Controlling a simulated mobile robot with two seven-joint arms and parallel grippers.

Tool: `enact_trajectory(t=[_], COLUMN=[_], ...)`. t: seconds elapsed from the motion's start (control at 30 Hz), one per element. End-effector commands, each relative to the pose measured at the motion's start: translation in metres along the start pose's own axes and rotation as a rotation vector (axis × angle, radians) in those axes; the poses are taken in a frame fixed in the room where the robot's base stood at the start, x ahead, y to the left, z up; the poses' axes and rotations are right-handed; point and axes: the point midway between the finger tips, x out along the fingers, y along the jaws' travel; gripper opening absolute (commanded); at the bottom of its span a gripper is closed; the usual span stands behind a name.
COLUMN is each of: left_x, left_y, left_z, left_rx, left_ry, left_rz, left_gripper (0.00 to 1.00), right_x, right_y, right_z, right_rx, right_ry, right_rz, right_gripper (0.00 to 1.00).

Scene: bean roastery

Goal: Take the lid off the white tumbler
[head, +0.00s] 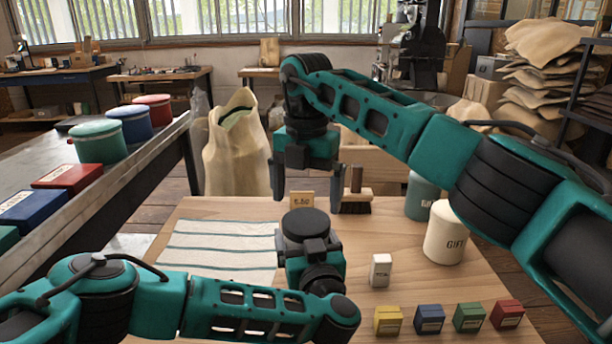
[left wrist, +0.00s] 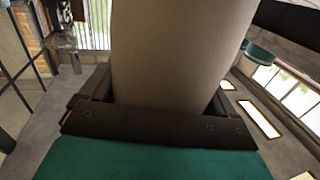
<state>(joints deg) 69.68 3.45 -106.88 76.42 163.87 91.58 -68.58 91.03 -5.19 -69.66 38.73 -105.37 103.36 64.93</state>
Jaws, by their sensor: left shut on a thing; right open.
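The white tumbler (left wrist: 180,60) shows in the left wrist view as a pale, plain cylinder between the jaws of my left gripper (left wrist: 160,118). In the head view a dark round lid (head: 305,223) sits at the tip of my left gripper (head: 311,246), over the table's middle. The tumbler's body is mostly hidden there by the lid and gripper. My left gripper is shut on the tumbler. My right gripper (head: 306,186) points down with its fingers apart and empty, above and behind the lid in the picture. I see no contact between it and the lid.
The wooden table (head: 345,250) bears a striped cloth (head: 215,245), a brush (head: 357,195), a small white box (head: 380,270) and a white GIFT canister (head: 445,235). Several small coloured boxes (head: 429,318) line the front right. A bench (head: 150,150) with canisters stands left.

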Motion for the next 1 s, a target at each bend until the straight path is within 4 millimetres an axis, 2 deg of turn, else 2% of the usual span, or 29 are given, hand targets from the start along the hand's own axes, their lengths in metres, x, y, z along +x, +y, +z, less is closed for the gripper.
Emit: enact_trajectory(t=[0.1, 0.3, 0.67, 1.0], left_x=[0.0, 0.0, 0.0, 0.0], left_y=[0.0, 0.0, 0.0, 0.0], left_z=[0.0, 0.0, 0.0, 0.0], left_rx=[0.0, 0.0, 0.0, 0.0], left_ry=[0.0, 0.0, 0.0, 0.0], left_rz=[0.0, 0.0, 0.0, 0.0], left_gripper=[0.04, 0.04, 0.04, 0.04], right_x=[0.02, 0.041, 0.047, 0.046], right_y=[0.0, 0.0, 0.0, 0.0], right_z=[0.0, 0.0, 0.0, 0.0], right_rx=[-0.001, -0.001, -0.002, -0.002], right_ry=[0.002, -0.001, -0.001, -0.001], right_rz=[-0.001, 0.0, 0.0, 0.0], right_gripper=[1.0, 1.0, 1.0, 0.68])
